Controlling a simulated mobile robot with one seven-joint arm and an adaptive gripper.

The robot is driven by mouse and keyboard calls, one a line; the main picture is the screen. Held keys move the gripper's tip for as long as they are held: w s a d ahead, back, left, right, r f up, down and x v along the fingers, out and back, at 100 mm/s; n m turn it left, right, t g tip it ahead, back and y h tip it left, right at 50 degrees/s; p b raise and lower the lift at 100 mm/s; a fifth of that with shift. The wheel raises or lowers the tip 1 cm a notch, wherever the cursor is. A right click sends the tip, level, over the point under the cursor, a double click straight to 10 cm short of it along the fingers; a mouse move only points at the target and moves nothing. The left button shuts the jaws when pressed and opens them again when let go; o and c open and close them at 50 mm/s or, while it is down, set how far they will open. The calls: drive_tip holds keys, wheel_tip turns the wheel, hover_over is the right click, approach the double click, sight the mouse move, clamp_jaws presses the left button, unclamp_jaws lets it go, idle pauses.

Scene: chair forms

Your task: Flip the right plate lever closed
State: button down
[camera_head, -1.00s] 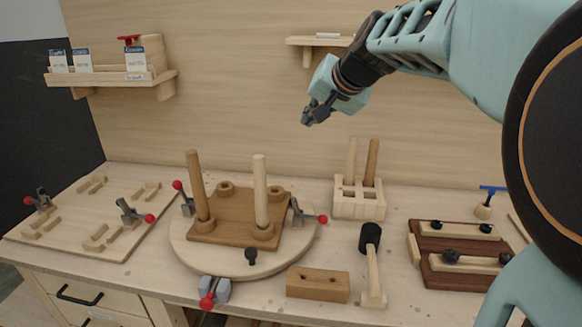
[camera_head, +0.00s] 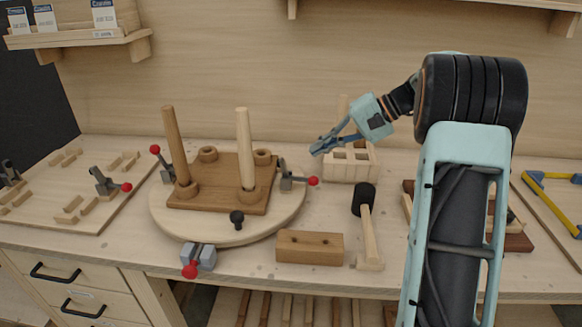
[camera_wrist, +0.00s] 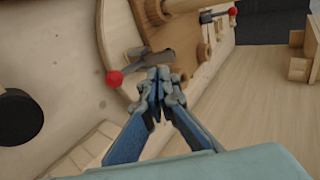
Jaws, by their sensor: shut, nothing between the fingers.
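The right plate lever (camera_head: 289,180) is a grey metal toggle clamp at the right rim of the round plate (camera_head: 222,236). Its handle lies low and points outward to the right, ending in a red ball (camera_head: 313,181). A brown board (camera_head: 220,190) with two upright dowels sits on the plate. My gripper (camera_head: 318,148) is shut and empty, above and slightly behind the red ball in the head view. In the wrist view my fingertips (camera_wrist: 158,78) appear beside the lever (camera_wrist: 153,60), with the red ball (camera_wrist: 114,78) to their left. I cannot tell whether they touch.
A peg holder (camera_head: 350,165) stands behind the lever. A mallet (camera_head: 366,225) and a wooden block (camera_head: 309,247) lie in front and to the right. Other plate clamps sit at the left (camera_head: 164,165) and front (camera_head: 198,258).

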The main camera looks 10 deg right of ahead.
sight(284, 164)
drive_tip(key=s+d+f+y+b, duration=0.1)
drive_tip(key=d+y+b, duration=0.1)
drive_tip(key=d+y, duration=0.2)
drive_tip(key=d, duration=0.3)
drive_tip(key=shift+s+d+f+n+y, duration=0.2)
drive_tip(key=shift+d+n+y, duration=0.1)
drive_tip(key=shift+y, duration=0.1)
drive_tip(key=shift+a, duration=0.1)
drive_tip(key=x, duration=1.4)
drive_tip(key=shift+w, duration=0.2)
